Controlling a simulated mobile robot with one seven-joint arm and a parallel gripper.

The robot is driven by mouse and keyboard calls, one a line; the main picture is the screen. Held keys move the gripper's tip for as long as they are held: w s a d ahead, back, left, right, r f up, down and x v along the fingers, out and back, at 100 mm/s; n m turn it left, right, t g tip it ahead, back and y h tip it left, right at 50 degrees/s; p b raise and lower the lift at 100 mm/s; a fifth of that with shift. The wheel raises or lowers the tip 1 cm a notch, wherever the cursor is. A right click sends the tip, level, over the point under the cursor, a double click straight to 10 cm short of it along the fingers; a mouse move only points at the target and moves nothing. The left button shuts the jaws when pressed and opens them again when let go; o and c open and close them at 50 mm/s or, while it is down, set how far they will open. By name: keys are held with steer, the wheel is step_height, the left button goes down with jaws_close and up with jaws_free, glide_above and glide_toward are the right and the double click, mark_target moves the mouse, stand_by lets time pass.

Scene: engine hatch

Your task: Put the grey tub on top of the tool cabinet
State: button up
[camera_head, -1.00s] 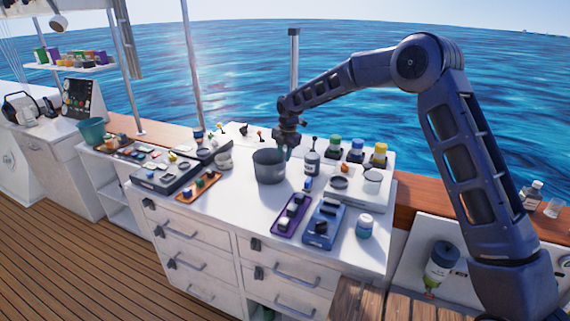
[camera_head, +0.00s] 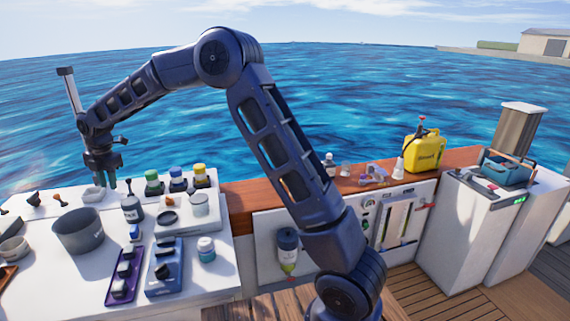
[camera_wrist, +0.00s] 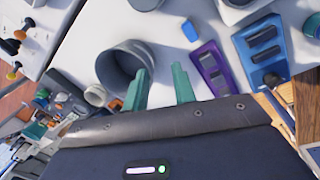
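The grey tub (camera_head: 80,238) stands upright and open-topped on the white worktop at the left of the head view. In the wrist view the tub (camera_wrist: 112,75) lies just left of my fingers, its rim partly covered by the left finger. My gripper (camera_head: 112,186) is above and behind the tub, to its right. Its two green fingers (camera_wrist: 160,85) are apart with nothing between them. A white cabinet (camera_head: 478,235) stands at the right; I cannot tell whether it is the tool cabinet.
A blue toolbox (camera_head: 506,172) occupies part of the white cabinet's top. A yellow can (camera_head: 424,150) stands on the wooden ledge. Near the tub are a purple tray (camera_head: 125,276), a blue switch block (camera_head: 165,268), a dark bottle (camera_head: 132,209) and several capped jars.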

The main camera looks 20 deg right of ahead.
steer(key=s+d+r+m+t, duration=0.1)
steer(key=d+r+m, duration=0.4)
steer(key=d, duration=0.7)
steer(key=s+d+r+m, duration=0.1)
steer(key=d+r+m, duration=0.35)
steer(key=d, duration=0.75)
steer(key=s+d+r+m+t, duration=0.1)
steer(key=d+r+m, duration=0.4)
steer(key=d, duration=0.7)
steer(key=s+d+m+t+h, duration=0.1)
steer(key=s+d+m, duration=0.3)
steer(key=s+d, duration=0.3)
steer(key=s+d+m, duration=0.4)
steer(key=s+d, duration=0.1)
steer(key=d, duration=0.5)
steer(key=s+d+f+m, duration=0.4)
steer(key=s+d+m, duration=0.4)
steer(key=s, duration=0.4)
steer(key=shift+d+t, duration=0.4)
steer(key=shift+d, duration=0.15)
